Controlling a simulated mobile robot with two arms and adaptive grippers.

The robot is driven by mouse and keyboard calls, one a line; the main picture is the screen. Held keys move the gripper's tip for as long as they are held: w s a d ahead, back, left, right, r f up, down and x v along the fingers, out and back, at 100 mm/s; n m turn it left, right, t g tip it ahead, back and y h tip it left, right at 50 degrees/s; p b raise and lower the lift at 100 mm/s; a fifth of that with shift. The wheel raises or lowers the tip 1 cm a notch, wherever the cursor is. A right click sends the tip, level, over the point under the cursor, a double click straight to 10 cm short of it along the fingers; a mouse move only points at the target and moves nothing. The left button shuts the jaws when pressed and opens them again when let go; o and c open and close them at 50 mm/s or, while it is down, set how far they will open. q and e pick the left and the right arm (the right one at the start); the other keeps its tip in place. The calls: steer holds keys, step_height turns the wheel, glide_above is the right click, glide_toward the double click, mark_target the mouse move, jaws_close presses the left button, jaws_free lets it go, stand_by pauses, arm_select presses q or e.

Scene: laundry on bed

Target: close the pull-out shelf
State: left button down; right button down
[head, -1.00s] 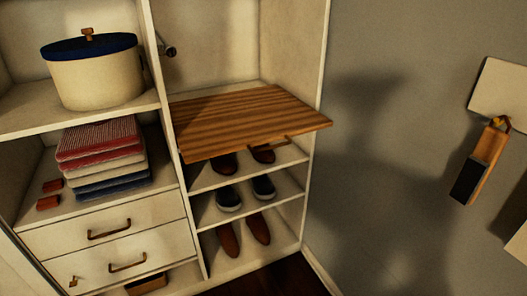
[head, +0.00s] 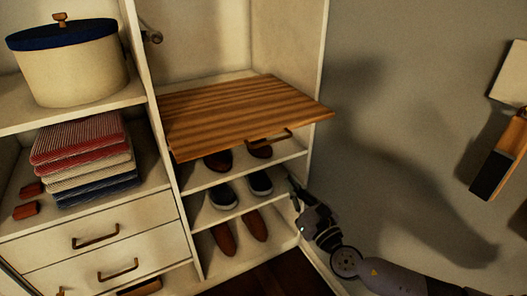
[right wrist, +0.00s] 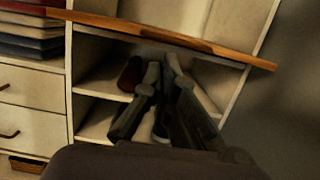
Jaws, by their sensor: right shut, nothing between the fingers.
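The wooden pull-out shelf (head: 235,115) sticks out of the closet, above the shoe shelves. Its bar handle (head: 272,136) hangs below the front edge. In the right wrist view the shelf's front edge (right wrist: 110,25) crosses the top of the picture. My right gripper (head: 294,186) is below and to the right of the handle in the head view, apart from the shelf. In the right wrist view its fingers (right wrist: 162,65) are together and empty, pointing toward the underside of the shelf. My left gripper is not in view.
Shoes (head: 240,192) stand on the shelves below. Folded cloths (head: 85,160), a lidded round box (head: 68,75) and drawers (head: 95,240) are at the left. The grey wall (head: 400,130) is at the right, with a hanging brush-like item (head: 500,160).

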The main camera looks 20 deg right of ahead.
steer(key=d+p+x, duration=0.1)
steer(key=p+x, duration=0.1)
steer(key=x, duration=1.1)
steer(key=shift+a, duration=0.45)
steer(key=shift+w+f, duration=0.1)
steer(key=shift+w, duration=0.05)
